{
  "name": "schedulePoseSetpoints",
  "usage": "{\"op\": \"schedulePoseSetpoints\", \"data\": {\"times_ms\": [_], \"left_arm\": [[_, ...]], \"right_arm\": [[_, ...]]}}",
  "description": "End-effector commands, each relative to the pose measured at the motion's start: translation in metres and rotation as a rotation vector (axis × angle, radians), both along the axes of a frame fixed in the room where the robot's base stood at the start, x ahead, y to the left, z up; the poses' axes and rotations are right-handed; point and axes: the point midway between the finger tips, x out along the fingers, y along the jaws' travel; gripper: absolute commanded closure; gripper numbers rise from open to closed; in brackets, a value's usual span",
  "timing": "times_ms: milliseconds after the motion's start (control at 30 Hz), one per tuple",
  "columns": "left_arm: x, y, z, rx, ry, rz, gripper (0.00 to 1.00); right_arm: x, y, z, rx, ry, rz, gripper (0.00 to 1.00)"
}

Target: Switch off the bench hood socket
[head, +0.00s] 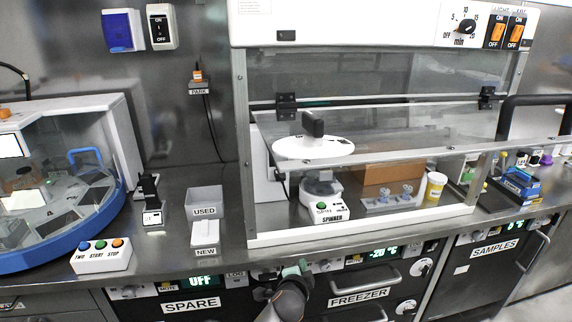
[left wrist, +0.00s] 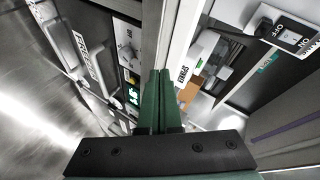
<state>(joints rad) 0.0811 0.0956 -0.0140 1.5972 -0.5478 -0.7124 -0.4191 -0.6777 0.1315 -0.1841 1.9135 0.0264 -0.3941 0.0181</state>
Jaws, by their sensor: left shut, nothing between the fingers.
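In the left wrist view a white panel (left wrist: 290,35) with a black switch and ON and OFF marks shows at the upper right. I cannot tell its setting, or whether it is the bench hood socket. In the head view a white wall box (head: 161,27) with a black switch hangs beside a blue-covered socket (head: 123,31); which one feeds the hood is not readable. The bench hood (head: 380,22) stands at centre right. My left gripper (head: 296,268) is shut and empty at the bench's front edge, its green fingers (left wrist: 162,72) together. My right gripper is out of view.
The hood's glass sash (head: 420,160) slopes over the spinner (head: 328,210) and a cardboard box. Freezer fronts (head: 358,297) lie below the bench.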

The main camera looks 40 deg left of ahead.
Motion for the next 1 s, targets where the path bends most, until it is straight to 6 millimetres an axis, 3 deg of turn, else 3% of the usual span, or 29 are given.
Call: {"op": "schedulePoseSetpoints", "data": {"times_ms": [33,200,400,500,667,1000], "left_arm": [[0.018,0.013,0.023,0.06,-0.011,0.023,1.0],[0.058,0.055,0.092,0.257,-0.01,0.111,1.0],[0.08,0.089,0.161,0.409,0.014,0.209,1.0],[0.084,0.099,0.182,0.45,0.025,0.243,1.0],[0.086,0.106,0.197,0.479,0.033,0.265,1.0],[0.086,0.106,0.198,0.48,0.034,0.267,1.0]], "right_arm": [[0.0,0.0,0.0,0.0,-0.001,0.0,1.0],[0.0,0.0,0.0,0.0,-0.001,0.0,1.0],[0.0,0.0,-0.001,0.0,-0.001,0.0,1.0],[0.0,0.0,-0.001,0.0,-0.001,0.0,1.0],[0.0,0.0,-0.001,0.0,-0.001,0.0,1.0],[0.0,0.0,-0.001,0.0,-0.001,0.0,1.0]]}}
